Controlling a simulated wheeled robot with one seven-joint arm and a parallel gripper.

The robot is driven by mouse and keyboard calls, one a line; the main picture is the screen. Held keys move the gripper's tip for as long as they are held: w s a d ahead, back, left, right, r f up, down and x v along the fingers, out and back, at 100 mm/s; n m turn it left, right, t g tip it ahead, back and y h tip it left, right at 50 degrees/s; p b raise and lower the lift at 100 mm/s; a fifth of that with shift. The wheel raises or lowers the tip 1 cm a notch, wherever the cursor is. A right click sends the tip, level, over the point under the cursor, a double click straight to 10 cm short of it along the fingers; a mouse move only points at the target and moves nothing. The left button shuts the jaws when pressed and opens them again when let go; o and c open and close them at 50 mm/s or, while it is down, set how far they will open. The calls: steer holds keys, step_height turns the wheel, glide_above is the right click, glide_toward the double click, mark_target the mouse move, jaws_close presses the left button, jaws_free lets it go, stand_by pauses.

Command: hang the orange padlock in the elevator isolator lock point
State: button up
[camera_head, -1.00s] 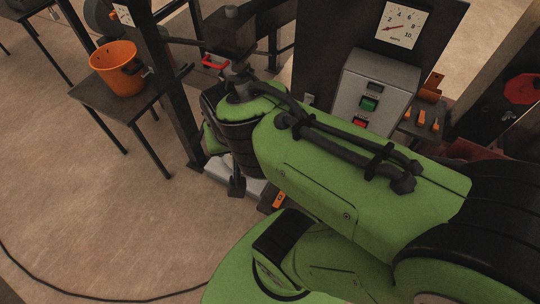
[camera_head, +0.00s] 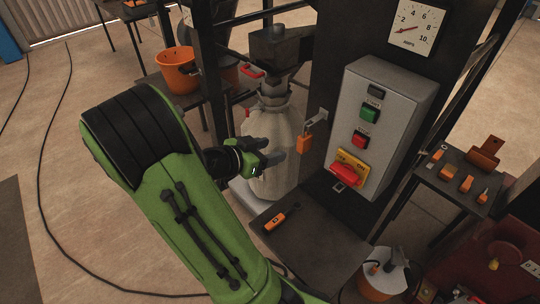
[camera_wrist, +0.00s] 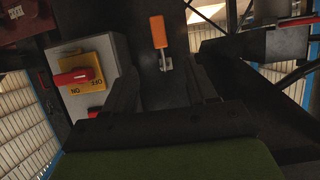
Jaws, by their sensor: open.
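An orange padlock (camera_head: 304,143) hangs from a small grey bracket (camera_head: 318,118) on the dark press column. The wrist view, which is upside down, shows the padlock (camera_wrist: 158,32) ahead between my fingers, with its metal bracket (camera_wrist: 165,64). My gripper (camera_head: 272,151) is open and empty, pointing right at the padlock with a gap between. The isolator (camera_head: 347,170) is a yellow plate with a red handle low on the grey control box; it also shows in the wrist view (camera_wrist: 83,76). I cannot clearly tell its lock hole.
The grey control box (camera_head: 376,128) with push buttons stands right of the padlock. A pale sack (camera_head: 270,140) is behind my gripper. A dark plate (camera_head: 310,230) with an orange-and-black tool lies below. A side table (camera_head: 455,205) holds several orange items.

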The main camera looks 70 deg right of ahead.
mark_target(300, 142)
steer(key=x, duration=1.5)
steer(key=shift+d+f, duration=0.1)
steer(key=shift+f, duration=0.05)
jaws_close()
steer(key=c, duration=0.7)
jaws_free()
jaws_close()
